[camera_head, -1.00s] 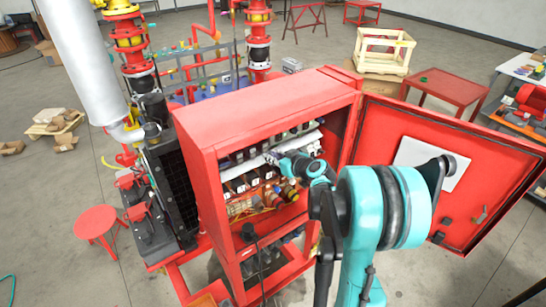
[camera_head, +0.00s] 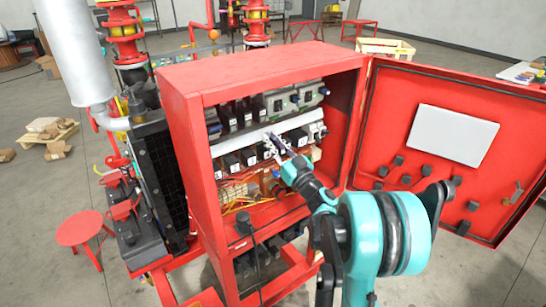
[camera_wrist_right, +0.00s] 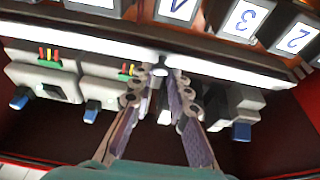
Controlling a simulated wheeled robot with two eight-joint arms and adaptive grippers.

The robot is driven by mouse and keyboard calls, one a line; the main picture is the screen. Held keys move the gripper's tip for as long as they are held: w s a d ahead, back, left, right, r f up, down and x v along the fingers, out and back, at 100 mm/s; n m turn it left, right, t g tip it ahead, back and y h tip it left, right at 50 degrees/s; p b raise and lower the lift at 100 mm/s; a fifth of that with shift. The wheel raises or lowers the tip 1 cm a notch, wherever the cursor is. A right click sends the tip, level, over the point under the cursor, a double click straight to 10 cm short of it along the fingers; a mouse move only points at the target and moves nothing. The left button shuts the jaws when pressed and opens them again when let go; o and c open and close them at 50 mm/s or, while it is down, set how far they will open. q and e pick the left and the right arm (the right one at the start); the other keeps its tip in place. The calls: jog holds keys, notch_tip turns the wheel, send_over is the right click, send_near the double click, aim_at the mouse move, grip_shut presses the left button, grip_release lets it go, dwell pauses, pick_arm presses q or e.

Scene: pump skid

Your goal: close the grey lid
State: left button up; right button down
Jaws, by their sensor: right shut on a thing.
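A long pale grey lid (camera_head: 240,141) runs across the inside of the open red cabinet, between two rows of devices. In the right wrist view the lid (camera_wrist_right: 80,40) shows as a bright strip crossing the upper part of the picture. My right gripper (camera_head: 273,142) reaches into the cabinet at the middle of the lid. In the wrist view its fingertips (camera_wrist_right: 160,72) close on a small knob at the lid's edge. The fingers partly hide that spot. What lies behind the lid is hidden. My left gripper is not in view.
The red cabinet (camera_head: 180,150) has its door (camera_head: 400,110) swung open to the right. Grey devices with blue knobs (camera_wrist_right: 45,85) sit along one side of the lid, numbered blocks (camera_wrist_right: 240,18) along the other. Loose wires (camera_head: 245,205) lie lower in the cabinet. A red stool (camera_head: 80,228) stands at left.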

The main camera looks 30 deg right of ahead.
jog(key=t+b, duration=0.2)
jog(key=b, duration=0.1)
jog(key=w+f+t+b, duration=0.1)
jog(key=t+b, duration=0.1)
jog(key=b, duration=0.1)
jog(key=f+t+b, duration=0.1)
jog(key=b, duration=0.2)
jog(key=shift+w+f+t, duration=0.2)
jog(key=shift+w+t, duration=0.1)
jog(key=shift+t, duration=0.1)
jog(key=c, duration=1.7)
grip_release()
jog(key=shift+o, duration=1.2)
jog(key=shift+w, duration=0.15)
